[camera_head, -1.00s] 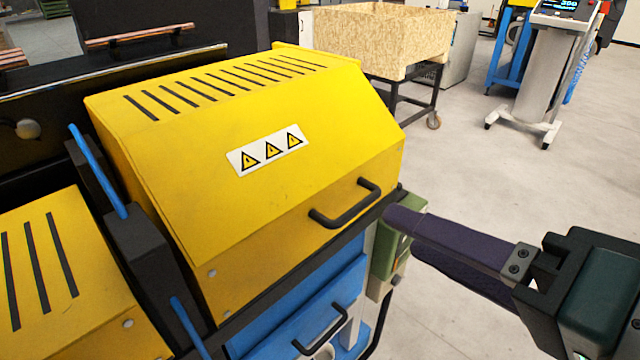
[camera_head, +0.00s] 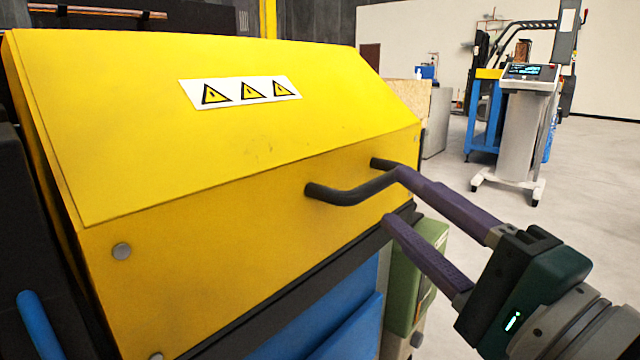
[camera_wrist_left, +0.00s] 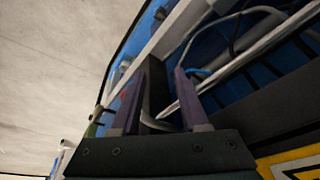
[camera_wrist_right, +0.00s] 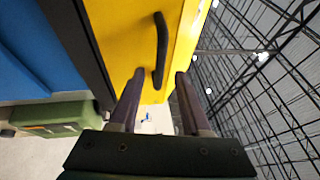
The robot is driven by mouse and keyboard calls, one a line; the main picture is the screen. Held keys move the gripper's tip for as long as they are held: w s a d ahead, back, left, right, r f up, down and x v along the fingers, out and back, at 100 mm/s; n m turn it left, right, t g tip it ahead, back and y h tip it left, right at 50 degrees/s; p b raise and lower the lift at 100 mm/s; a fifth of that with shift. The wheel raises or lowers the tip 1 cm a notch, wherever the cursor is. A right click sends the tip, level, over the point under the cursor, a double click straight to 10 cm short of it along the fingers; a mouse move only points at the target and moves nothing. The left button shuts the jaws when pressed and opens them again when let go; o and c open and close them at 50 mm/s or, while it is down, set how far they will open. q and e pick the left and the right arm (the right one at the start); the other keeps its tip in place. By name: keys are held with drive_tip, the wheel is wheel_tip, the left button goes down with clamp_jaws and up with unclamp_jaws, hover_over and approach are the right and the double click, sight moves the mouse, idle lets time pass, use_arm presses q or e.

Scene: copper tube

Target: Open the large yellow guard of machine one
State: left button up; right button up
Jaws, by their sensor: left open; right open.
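The large yellow guard (camera_head: 230,160) fills the left and middle of the head view, lying closed over the machine, with a strip of warning triangles. Its black bar handle (camera_head: 345,194) is on the lower front face. My right gripper (camera_head: 394,197) is open at the handle's right end; the upper finger overlaps it in view. In the right wrist view the handle (camera_wrist_right: 161,45) shows between and beyond the open fingers (camera_wrist_right: 158,80); contact cannot be told. My left gripper (camera_wrist_left: 158,85) is open and empty in its wrist view, facing blue machinery, and is outside the head view.
A green box (camera_head: 415,275) sits just below my right gripper, beside the blue lower panel (camera_head: 335,315). A blue bar (camera_head: 40,325) stands at the lower left. A grey console (camera_head: 515,135) stands farther back on open floor at the right.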

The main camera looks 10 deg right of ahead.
sight(383, 187)
drive_tip(key=x, duration=0.5)
drive_tip(key=shift+w, duration=0.1)
clamp_jaws()
idle(1.3)
